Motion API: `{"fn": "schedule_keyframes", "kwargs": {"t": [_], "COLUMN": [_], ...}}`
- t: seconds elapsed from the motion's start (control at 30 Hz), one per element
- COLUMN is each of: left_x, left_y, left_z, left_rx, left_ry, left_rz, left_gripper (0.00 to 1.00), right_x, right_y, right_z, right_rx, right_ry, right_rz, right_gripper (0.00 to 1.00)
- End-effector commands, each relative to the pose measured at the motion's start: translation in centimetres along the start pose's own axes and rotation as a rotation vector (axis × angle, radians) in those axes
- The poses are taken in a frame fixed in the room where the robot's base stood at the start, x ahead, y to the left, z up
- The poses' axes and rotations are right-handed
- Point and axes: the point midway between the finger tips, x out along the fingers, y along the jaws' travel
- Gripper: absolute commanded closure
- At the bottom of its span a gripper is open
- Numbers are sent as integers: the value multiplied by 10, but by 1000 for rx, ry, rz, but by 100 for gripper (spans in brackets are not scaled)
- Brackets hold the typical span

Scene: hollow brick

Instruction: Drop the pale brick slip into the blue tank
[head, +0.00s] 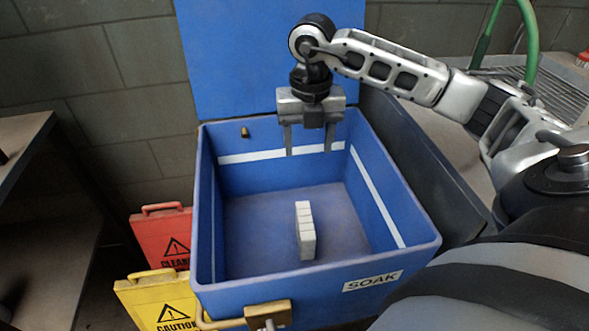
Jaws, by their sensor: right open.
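The blue tank (203,190) stands open in the middle of the head view, with a white line around its inner walls and a SOAK label on its front. The pale brick slip (306,230) is inside the tank, low down near its floor and towards the front, apart from my gripper. My right gripper (308,152) hangs over the back part of the tank with its fingers pointing down. Its fingers are spread and nothing is between them. My left gripper is not in view.
The tank's blue lid (265,55) stands raised at the back. A red sign (163,233) and a yellow caution sign (157,300) stand at the tank's left. A grey surface (22,150) is at far left. A metal latch (266,312) sits on the tank's front.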

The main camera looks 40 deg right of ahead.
Motion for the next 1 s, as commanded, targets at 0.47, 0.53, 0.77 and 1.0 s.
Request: {"fn": "schedule_keyframes", "kwargs": {"t": [0.47, 0.53, 0.77, 1.0], "left_x": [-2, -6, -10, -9], "left_y": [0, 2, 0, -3], "left_z": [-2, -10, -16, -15], "left_rx": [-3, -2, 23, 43], "left_ry": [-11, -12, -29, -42], "left_rz": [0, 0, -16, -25], "left_gripper": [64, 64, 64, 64], "right_x": [-81, -103, -146, -160], "right_y": [1, 0, 0, 0], "right_z": [1, 1, 0, 0], "right_rx": [-1, 1, 0, 1], "right_ry": [-5, -6, -3, -1], "right_rz": [6, 4, 1, 1], "right_gripper": [43, 43, 43, 43]}}
